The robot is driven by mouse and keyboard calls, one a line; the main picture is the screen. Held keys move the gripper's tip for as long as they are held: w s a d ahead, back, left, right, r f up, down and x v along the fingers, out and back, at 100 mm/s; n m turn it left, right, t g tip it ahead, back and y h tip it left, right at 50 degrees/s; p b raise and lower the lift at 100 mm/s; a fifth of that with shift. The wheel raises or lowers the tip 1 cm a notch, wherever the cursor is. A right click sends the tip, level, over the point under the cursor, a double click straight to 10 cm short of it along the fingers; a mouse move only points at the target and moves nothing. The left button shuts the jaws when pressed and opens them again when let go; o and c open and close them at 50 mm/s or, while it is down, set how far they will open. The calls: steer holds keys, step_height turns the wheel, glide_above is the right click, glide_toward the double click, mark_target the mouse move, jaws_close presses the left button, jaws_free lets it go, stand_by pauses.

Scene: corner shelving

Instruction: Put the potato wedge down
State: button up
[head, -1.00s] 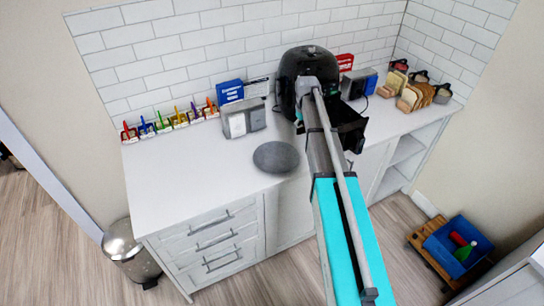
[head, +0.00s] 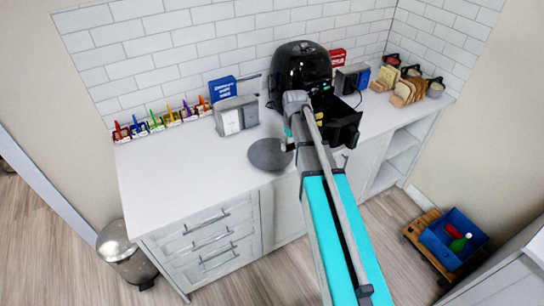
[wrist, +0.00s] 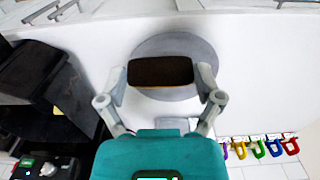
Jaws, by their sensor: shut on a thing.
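My gripper (wrist: 162,74) is shut on the potato wedge (wrist: 162,70), a dark brown block between its two fingers in the wrist view. Behind the wedge in that view is a round grey plate (wrist: 180,43) on the white counter. The wedge overlaps the plate in the picture; the gap between them cannot be told. In the head view the grey plate (head: 266,155) lies near the counter's front edge, with my gripper (head: 288,144) at its right side. The wedge is not clearly seen there.
A black air fryer (head: 297,66) with its drawer (head: 342,127) pulled out stands right of the plate. A grey toaster (head: 236,114) stands behind it. Bread slices (head: 407,92) are at the far right. The counter's left part (head: 180,170) is clear.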

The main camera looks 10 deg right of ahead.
steer(key=shift+s+a+f, duration=0.1)
steer(key=shift+s+a, duration=0.1)
steer(key=shift+s, duration=0.35)
steer(key=shift+s+a, duration=0.15)
steer(key=shift+s, duration=0.35)
steer(key=shift+w, duration=0.1)
steer(key=b, duration=0.9)
glide_above(271, 155)
steer(key=s, duration=0.1)
step_height(271, 155, down, 9)
steer(key=shift+d+f, duration=0.1)
steer(key=shift+w+f+b, duration=0.35)
steer(key=shift+f+b, duration=0.45)
steer(key=shift+b, duration=0.1)
steer(key=shift+f+b, duration=1.15)
